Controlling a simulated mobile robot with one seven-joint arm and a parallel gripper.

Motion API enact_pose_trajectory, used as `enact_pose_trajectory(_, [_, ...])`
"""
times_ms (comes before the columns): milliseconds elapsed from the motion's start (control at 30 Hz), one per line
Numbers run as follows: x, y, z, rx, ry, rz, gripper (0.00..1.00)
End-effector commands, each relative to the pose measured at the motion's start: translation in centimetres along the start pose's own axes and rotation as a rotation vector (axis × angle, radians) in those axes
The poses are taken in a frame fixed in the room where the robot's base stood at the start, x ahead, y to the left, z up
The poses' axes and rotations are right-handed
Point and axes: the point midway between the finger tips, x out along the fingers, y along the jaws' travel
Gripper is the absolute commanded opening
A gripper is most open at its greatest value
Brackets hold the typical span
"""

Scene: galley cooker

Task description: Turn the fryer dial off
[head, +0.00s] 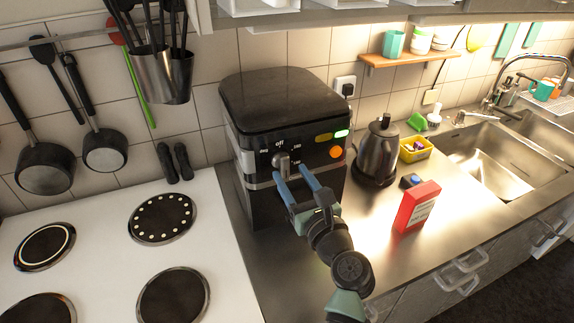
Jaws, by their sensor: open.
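The black fryer (290,112) stands on the steel counter against the tiled wall. Its grey dial (281,161) sits on the front panel, below the word "off" and among small number marks. The dial's knob looks roughly upright, but its exact setting is too small to tell.
A white hob (105,246) with dark plates lies to the left. A black kettle (378,150), a yellow tub (415,150) and a red box (417,206) stand to the right. A utensil holder (155,75) hangs at upper left. Counter in front of the fryer is mostly clear.

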Motion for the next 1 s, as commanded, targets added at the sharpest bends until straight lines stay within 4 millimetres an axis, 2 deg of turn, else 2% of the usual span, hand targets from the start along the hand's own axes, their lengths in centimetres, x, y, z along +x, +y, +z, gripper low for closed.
enact_pose_trajectory(100, [1.7,0.1,0.1,0.001,-0.001,0.002,0.56])
enact_pose_trajectory(233, [2.8,0.1,0.0,0.001,0.0,0.001,0.56])
enact_pose_trajectory(633, [3.4,0.1,0.0,-0.002,0.0,0.001,0.56])
enact_pose_trajectory(667, [3.4,0.1,0.0,-0.002,0.0,0.001,0.53])
enact_pose_trajectory(933, [3.3,0.1,0.0,-0.001,0.0,0.001,0.04])
enact_pose_trajectory(967, [3.3,0.1,0.0,-0.001,0.0,0.001,0.0])
enact_pose_trajectory(1000, [3.3,0.1,0.0,-0.001,0.0,0.001,0.0])
